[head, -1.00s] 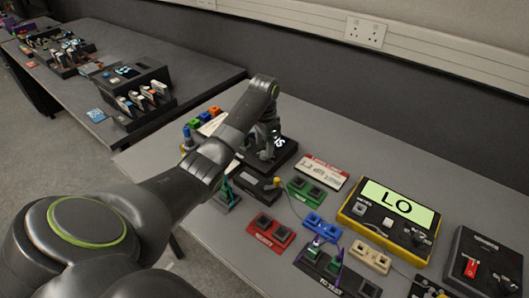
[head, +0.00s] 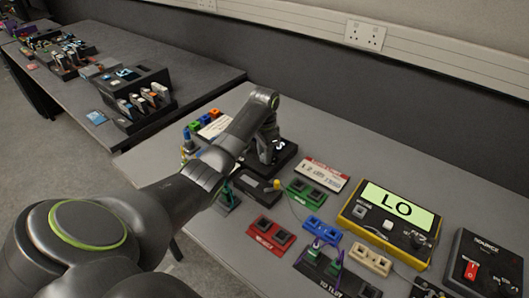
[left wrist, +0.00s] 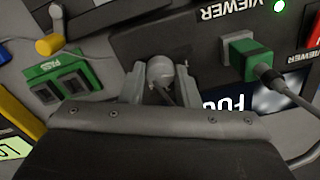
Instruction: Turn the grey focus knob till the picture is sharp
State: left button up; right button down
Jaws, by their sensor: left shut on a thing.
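The grey focus knob (left wrist: 160,72) sits on the black viewer box (left wrist: 205,48), which also shows in the head view (head: 291,153). My left gripper (left wrist: 162,88) is shut around the knob, one finger on each side. In the head view my left gripper (head: 265,152) stands over the viewer box and hides the knob. The viewer's screen (left wrist: 278,102) shows pale patches with soft edges; part of it is hidden behind my gripper, so I cannot tell how sharp the whole picture is. My right gripper is not in view.
A green plug (left wrist: 245,58) with a grey cable stands close to my left gripper. A green socket block (head: 307,190), a red one (head: 270,233) and a yellow meter (head: 350,215) reading LO lie nearby. A grey box with a red switch (head: 470,270) stands at the right.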

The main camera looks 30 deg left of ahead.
pick_arm(q)
jog(key=shift+r+m+p, duration=0.25)
jog(key=shift+m+p, duration=0.65)
jog(key=shift+p, duration=0.15)
jog(key=m+p, duration=0.2)
jog(key=shift+m, duration=0.3)
jog(key=m+p, duration=0.1)
jog(key=m, duration=0.1)
jog(key=shift+m+p, duration=0.3)
jog(key=shift+m, duration=0.1)
jog(key=m+p, duration=0.1)
jog(key=m, duration=0.2)
jog(key=shift+w+f+m, duration=0.1)
jog(key=shift+m, duration=0.2)
jog(key=m+p, duration=0.1)
jog(key=m, duration=0.1)
jog(key=shift+m, duration=0.4)
jog(key=m, duration=0.3)
jog(key=shift+m+p, duration=0.3)
jog(key=shift+p, duration=0.05)
jog(key=m, duration=0.3)
jog(key=shift+m, duration=1.7)
